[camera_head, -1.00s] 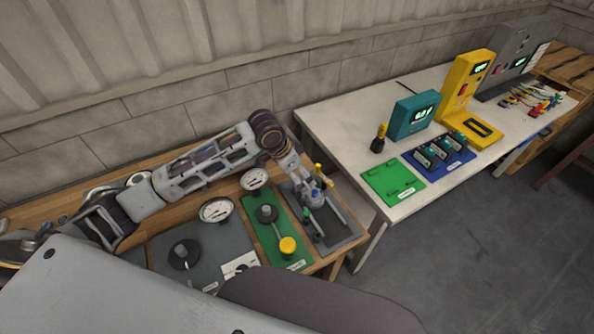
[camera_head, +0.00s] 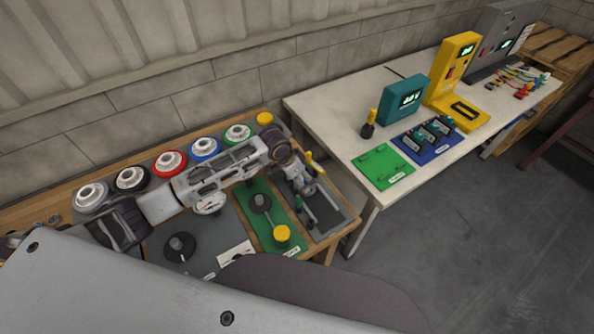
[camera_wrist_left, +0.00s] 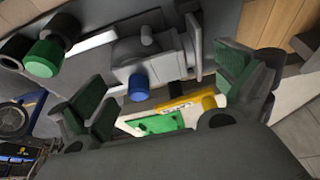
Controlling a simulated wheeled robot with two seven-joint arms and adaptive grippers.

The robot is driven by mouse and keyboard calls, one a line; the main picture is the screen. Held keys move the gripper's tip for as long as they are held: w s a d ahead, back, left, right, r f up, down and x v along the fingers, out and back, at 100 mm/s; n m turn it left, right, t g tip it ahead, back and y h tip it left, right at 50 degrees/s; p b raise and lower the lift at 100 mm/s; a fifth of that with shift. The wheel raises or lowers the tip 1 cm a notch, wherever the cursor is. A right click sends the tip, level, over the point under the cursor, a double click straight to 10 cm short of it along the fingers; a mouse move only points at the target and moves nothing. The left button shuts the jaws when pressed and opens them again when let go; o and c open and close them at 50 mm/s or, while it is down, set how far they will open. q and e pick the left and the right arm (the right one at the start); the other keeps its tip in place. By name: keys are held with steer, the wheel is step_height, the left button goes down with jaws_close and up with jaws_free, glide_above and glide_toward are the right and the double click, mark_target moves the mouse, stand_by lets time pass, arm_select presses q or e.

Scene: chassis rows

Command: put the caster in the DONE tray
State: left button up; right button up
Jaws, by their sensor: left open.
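My left gripper (camera_head: 306,196) is open above a dark grey tray (camera_head: 337,222) at the right end of the wooden bench. In the left wrist view its two green-padded fingers stand wide apart, with a grey metal fitting with a blue knob (camera_wrist_left: 139,86) beyond them. A yellow bar (camera_wrist_left: 187,104) shows lower between the fingers. I cannot tell whether the fingers touch anything. I cannot pick out the caster for certain. The labels are too small to read, so I cannot tell which tray is DONE. My right gripper is not in view.
Several round pieces with coloured rims, including a red one (camera_head: 171,164), line the bench's back edge. A green panel (camera_head: 255,215) with a yellow knob (camera_head: 282,233) lies left of the tray. The white table (camera_head: 335,115) holds a green plate (camera_head: 383,167) and a teal meter (camera_head: 404,99).

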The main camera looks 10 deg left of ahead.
arm_select(q)
steer(key=shift+x, duration=0.9)
steer(key=c, duration=1.1)
steer(key=o, duration=0.8)
steer(key=shift+c, duration=0.2)
steer(key=shift+a, duration=0.1)
steer(key=c, duration=0.6)
steer(key=shift+r+p, duration=0.25)
steer(key=shift+p, duration=0.05)
